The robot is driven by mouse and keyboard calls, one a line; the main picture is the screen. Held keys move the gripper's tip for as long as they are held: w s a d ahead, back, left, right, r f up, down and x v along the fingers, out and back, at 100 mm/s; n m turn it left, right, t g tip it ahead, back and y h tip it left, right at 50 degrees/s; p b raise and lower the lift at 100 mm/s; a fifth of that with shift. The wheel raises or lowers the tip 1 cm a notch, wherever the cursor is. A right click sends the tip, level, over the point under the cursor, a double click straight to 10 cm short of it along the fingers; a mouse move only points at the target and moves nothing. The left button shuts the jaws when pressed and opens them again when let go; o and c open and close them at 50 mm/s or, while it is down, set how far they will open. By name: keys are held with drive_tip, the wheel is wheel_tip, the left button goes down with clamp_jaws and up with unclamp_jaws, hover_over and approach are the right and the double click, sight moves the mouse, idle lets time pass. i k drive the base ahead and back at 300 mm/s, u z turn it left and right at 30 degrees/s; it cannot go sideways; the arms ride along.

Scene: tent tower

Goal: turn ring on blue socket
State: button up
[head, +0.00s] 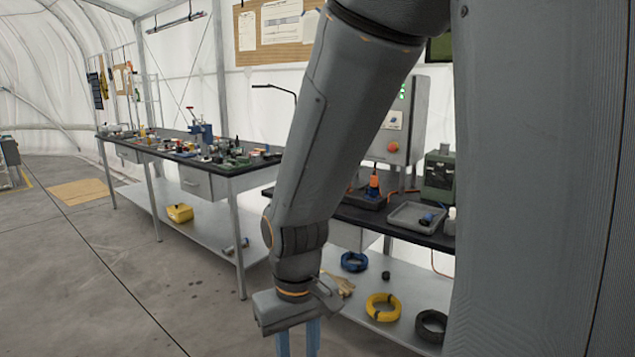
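A small blue cylindrical part (428,219), which may be the blue socket, lies in a grey tray (402,222) on the right bench. It is too small for me to make out a ring on it. My gripper (298,345) hangs at the bottom middle of the head view, pointing down, low in front of the benches and well apart from the tray. Its two light blue fingers stand apart with nothing seen between them. The fingertips are cut off by the lower picture edge.
An orange plug (374,183) stands in a dark box beside the tray. A control box with a red button (393,147) rises behind. Blue (354,262), yellow (383,307) and black coils lie on the lower shelf. A cluttered bench (228,168) stands left.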

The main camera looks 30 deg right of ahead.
sight(368, 192)
drive_tip(key=i, duration=1.25)
drive_tip(key=z, duration=0.8)
